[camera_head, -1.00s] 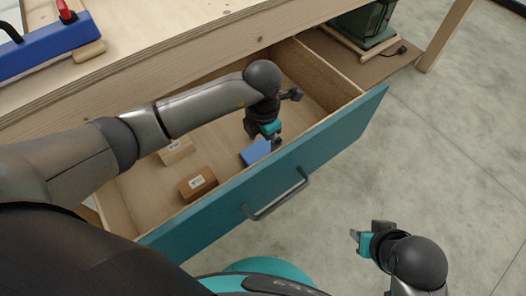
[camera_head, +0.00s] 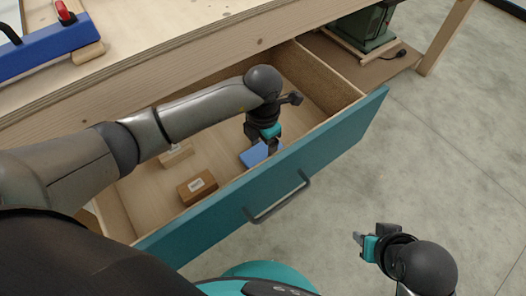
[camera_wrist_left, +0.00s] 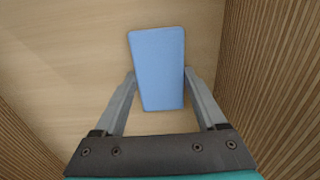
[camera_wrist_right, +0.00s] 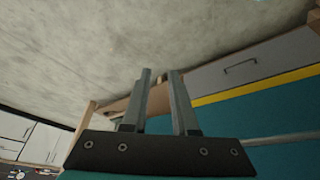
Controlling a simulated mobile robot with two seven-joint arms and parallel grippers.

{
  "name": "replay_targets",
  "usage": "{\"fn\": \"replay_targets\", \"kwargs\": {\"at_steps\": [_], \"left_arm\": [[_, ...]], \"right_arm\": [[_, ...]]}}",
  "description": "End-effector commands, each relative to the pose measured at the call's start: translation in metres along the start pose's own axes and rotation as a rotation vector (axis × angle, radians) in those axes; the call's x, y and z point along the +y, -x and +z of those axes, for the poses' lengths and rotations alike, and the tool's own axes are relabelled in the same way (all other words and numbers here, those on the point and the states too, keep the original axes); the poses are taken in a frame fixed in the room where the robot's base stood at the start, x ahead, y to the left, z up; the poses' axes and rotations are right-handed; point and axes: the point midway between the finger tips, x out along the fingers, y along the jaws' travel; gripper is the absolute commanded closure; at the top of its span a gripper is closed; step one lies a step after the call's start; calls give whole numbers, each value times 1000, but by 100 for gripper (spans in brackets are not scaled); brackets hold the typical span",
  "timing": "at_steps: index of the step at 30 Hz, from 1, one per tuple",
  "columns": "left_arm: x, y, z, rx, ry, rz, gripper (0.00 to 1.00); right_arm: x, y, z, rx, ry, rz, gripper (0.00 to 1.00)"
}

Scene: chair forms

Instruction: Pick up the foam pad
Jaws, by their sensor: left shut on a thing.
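The foam pad (camera_head: 254,156) is a blue block inside the open drawer, near the drawer's front panel. In the left wrist view the foam pad (camera_wrist_left: 158,62) lies between the two fingers, with a fingertip against each long side. My left gripper (camera_head: 270,146) reaches down into the drawer and is shut on the pad; it also shows in the left wrist view (camera_wrist_left: 158,82). The pad appears to be at the drawer floor. My right gripper (camera_head: 360,246) is outside the drawer, over the floor, with a gap between its fingers in the right wrist view (camera_wrist_right: 160,75).
The drawer's teal front (camera_head: 225,215) has a grey handle (camera_head: 278,200). A brown block (camera_head: 197,187) and a paler block (camera_head: 176,154) lie in the drawer, left of the pad. The wooden bench top (camera_head: 190,40) overhangs the drawer's back.

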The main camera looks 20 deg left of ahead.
Motion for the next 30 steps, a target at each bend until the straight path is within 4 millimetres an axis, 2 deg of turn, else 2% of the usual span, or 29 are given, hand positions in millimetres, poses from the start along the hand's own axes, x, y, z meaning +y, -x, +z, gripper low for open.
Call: {"fn": "replay_targets", "kwargs": {"at_steps": [1,5,19,30], "left_arm": [[0,0,0,0,0,0,65],[0,0,0,0,0,0,78],[0,5,0,0,0,0,78],[0,30,0,-1,0,0,78]], "right_arm": [[0,0,0,0,0,0,73],[0,0,0,0,0,0,73],[0,-1,-2,4,1,-1,73],[-3,-42,21,-73,3,-7,73]]}}
